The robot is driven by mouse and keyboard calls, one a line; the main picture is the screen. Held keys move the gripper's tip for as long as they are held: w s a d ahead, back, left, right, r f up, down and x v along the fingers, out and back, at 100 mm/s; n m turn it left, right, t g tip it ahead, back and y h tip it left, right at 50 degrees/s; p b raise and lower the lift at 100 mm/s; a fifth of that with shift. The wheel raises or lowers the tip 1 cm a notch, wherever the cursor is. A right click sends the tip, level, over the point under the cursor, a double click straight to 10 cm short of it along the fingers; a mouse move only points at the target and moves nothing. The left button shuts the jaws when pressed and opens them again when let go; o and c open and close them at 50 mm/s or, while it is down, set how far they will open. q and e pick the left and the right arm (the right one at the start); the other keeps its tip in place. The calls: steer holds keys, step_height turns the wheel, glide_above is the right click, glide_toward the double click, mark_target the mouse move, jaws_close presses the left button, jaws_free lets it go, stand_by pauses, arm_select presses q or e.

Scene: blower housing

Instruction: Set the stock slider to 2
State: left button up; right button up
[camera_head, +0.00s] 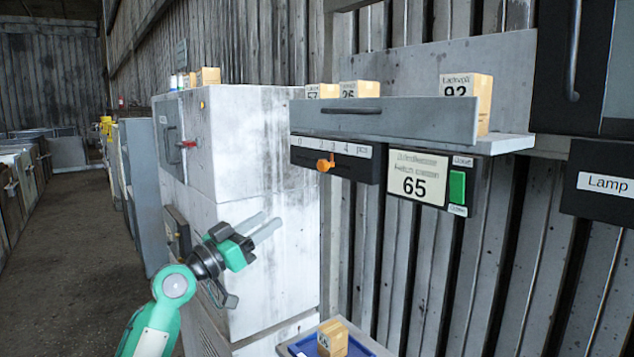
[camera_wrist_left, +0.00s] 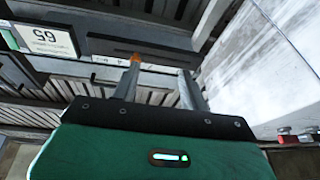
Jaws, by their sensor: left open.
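The stock slider has an orange knob (camera_head: 325,163) on a dark panel (camera_head: 345,166) under a white number strip (camera_head: 340,147). The knob sits near the 2 and 3 marks; its exact setting is too small to tell. My left gripper (camera_head: 270,224) is open and empty, below and left of the slider, apart from it. In the left wrist view, the knob also shows as a small orange spot (camera_wrist_left: 135,58) just beyond the left finger of my gripper (camera_wrist_left: 160,76). My right gripper is not in view.
A grey drawer front (camera_head: 400,117) and shelf with small labelled boxes (camera_head: 482,95) stand above the slider. A sign reading 65 (camera_head: 416,180) and a green button (camera_head: 457,187) are right of it. A pale cabinet (camera_head: 265,170) stands behind my gripper. A blue tray (camera_head: 368,348) holds a box (camera_head: 333,342).

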mark_target(320, 168)
arm_select(q)
steer(key=s+d+r+m+g+h, duration=0.1)
steer(key=s+r+m+h, duration=0.15)
steer(key=r, duration=0.25)
steer(key=shift+n+y, duration=0.25)
steer(key=p+x, duration=0.7)
steer(key=x, duration=0.5)
steer(key=shift+d+r, duration=0.15)
steer(key=shift+d, duration=0.1)
steer(key=shift+w+d, duration=0.2)
steer(key=shift+d, duration=0.2)
jaws_close()
